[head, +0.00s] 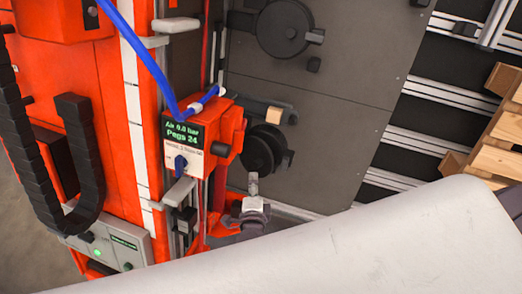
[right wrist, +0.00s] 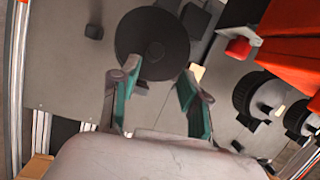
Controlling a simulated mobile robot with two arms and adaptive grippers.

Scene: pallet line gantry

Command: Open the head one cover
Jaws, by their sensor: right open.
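A black round cover (head: 262,150) with a small side lug sits low on the dark grey panel, beside the orange head unit with the green display (head: 182,132). No label marks it as the head one cover. A black disc also fills the top middle of the right wrist view (right wrist: 152,42). My right gripper (head: 251,203) shows partly below the cover in the head view, with my white arm link in front. In the right wrist view its teal-padded fingers (right wrist: 158,80) are spread and empty, near the disc's lower edge; contact cannot be told. My left gripper is not in view.
A second black disc (head: 284,28) sits higher on the panel. A black cylinder with a tan block (head: 274,115) is above the lower cover. A blue hose (head: 148,55) runs to the head unit. Wooden pallets (head: 492,145) stand at the right.

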